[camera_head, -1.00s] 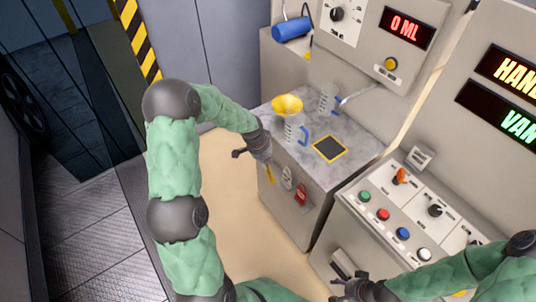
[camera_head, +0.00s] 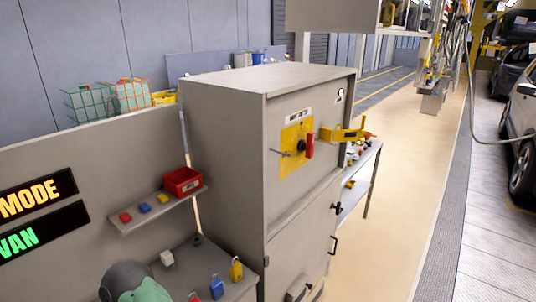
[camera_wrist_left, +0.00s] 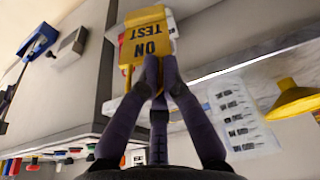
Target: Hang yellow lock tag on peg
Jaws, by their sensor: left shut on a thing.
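In the left wrist view my left gripper (camera_wrist_left: 158,65) is shut on the yellow tag (camera_wrist_left: 145,38), whose dark print reads "ON TEST" upside down. The fingers pinch the tag at one end, and it is held up off the surfaces. The head view shows neither gripper. My right gripper is out of sight.
In the left wrist view a yellow funnel (camera_wrist_left: 296,99) and a clear measuring jug (camera_wrist_left: 236,115) are to the right. The head view shows a grey cabinet (camera_head: 225,120), a red bin (camera_head: 183,181), a yellow padlock (camera_head: 236,269) and a blue padlock (camera_head: 216,288).

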